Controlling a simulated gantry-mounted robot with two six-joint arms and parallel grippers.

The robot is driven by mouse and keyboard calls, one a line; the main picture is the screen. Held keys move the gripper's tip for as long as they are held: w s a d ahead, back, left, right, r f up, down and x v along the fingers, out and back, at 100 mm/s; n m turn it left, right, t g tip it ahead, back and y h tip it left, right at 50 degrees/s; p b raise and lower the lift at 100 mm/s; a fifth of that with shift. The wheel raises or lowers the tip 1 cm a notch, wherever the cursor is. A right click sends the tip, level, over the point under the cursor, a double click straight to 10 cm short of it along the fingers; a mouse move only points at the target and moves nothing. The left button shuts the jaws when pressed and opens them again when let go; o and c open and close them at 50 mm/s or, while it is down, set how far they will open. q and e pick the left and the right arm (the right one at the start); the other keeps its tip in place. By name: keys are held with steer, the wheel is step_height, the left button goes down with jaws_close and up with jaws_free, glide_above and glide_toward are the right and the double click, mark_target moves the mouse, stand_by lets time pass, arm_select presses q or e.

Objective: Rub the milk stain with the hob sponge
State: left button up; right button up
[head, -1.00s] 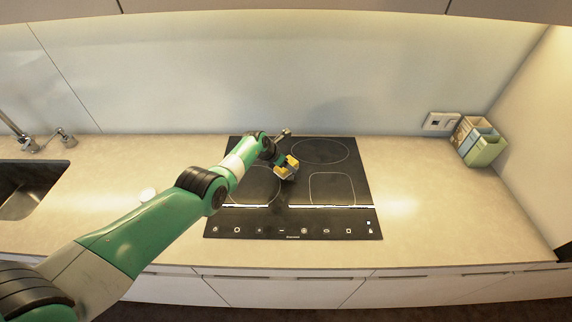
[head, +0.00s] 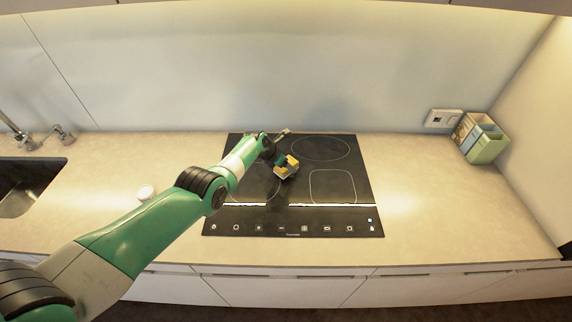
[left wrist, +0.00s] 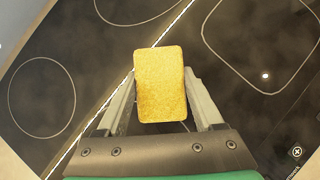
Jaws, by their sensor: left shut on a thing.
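The sponge (left wrist: 160,84) is a yellow rectangular block. My left gripper (left wrist: 160,98) is shut on it, one finger along each side. In the head view the sponge (head: 292,161) and my left gripper (head: 283,168) are over the left-middle part of the black hob (head: 333,155). I cannot tell whether the sponge touches the glass. I cannot make out a milk stain for certain. A small white round thing (head: 146,192) lies on the counter left of the hob, close to my arm's outline. My right gripper is not in view.
A sink (head: 20,190) with a tap is at the far left. A green and beige holder (head: 483,143) stands in the back right corner near a wall socket (head: 442,119). The counter right of the hob is clear. A bright pale line crosses the hob's front.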

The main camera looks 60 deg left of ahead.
arm_select(q)
steer(key=shift+f+b, duration=0.75)
steer(key=shift+f, duration=0.1)
steer(key=shift+r, duration=0.25)
steer(key=shift+s+a+p, duration=0.25)
steer(key=shift+s+p, duration=0.15)
steer(key=shift+p, duration=0.25)
steer(key=shift+s+a+p, duration=0.3)
steer(key=shift+s+p, duration=0.1)
steer(key=shift+s, duration=0.2)
steer(key=shift+s+a+p, duration=0.3)
steer(key=shift+s+p, duration=0.1)
steer(key=shift+s, duration=0.15)
steer(key=shift+s+a+f, duration=0.15)
steer(key=shift+s+f, duration=0.05)
steer(key=shift+r, duration=0.1)
step_height(320, 180, up, 6)
steer(key=p, duration=0.6)
